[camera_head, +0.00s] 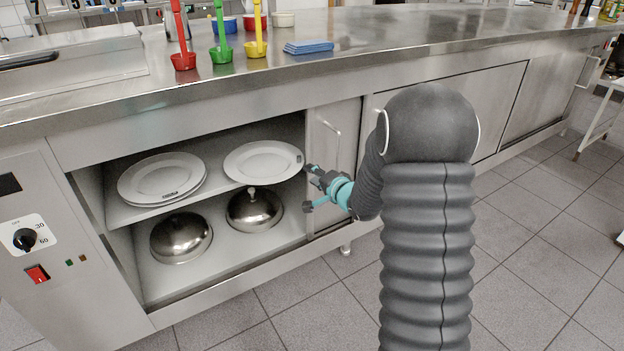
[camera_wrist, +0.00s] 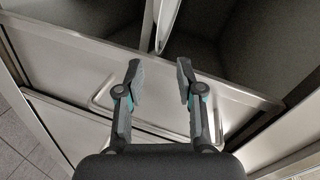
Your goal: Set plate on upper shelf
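A white plate (camera_head: 263,161) lies flat on the right part of the upper shelf (camera_head: 222,194) inside the open steel cabinet. More white plates, seemingly stacked (camera_head: 160,178), lie on the same shelf to its left. My gripper (camera_head: 309,187) is at the right side of the cabinet opening, just beside the right plate's rim. In the wrist view my gripper (camera_wrist: 159,72) has its fingers apart with nothing between them.
Two metal domes (camera_head: 181,237) (camera_head: 254,209) stand on the lower shelf (camera_head: 225,254). A sliding door with a handle (camera_head: 331,150) closes the cabinet's right side, close to my gripper. The steel countertop (camera_head: 380,45) overhangs above and holds colored ladles (camera_head: 221,55) and blue cloths (camera_head: 308,47).

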